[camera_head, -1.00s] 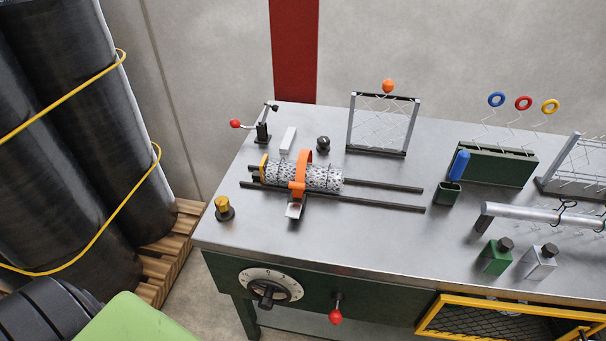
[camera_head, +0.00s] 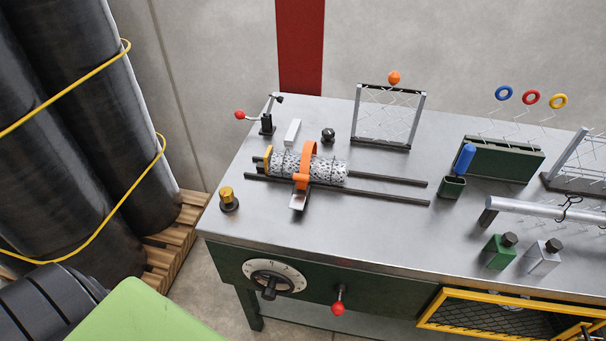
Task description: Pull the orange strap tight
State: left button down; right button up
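The orange strap (camera_head: 309,150) loops around a grey, speckled mesh roll (camera_head: 331,171) on the steel bench (camera_head: 375,220). An orange buckle (camera_head: 301,181) sits at the front of the roll, and a short pale tail piece (camera_head: 298,201) hangs from it toward the bench's front edge. The roll lies along two dark rails (camera_head: 395,192), with a yellow ring (camera_head: 268,158) at its left end. Neither of my grippers shows in the view.
A red-knobbed lever clamp (camera_head: 266,124), a brass-topped knob (camera_head: 228,199) and a small black knob (camera_head: 328,136) stand around the roll. A wire mesh frame (camera_head: 388,115) stands behind. A dial (camera_head: 274,279) is on the bench front. Tall black rolls (camera_head: 60,130) fill the left.

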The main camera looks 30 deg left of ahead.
aim_at(301, 179)
jog(key=u, duration=0.7)
jog(key=l+u, duration=0.2)
jog(key=u, duration=0.2)
jog(key=k+l+u, duration=0.15)
jog(key=u, duration=0.2)
jog(key=k+l+u, duration=0.1)
jog(key=l+u, duration=0.15)
jog(key=u, duration=0.15)
jog(key=k+l+u, duration=0.1)
jog(key=u, duration=0.25)
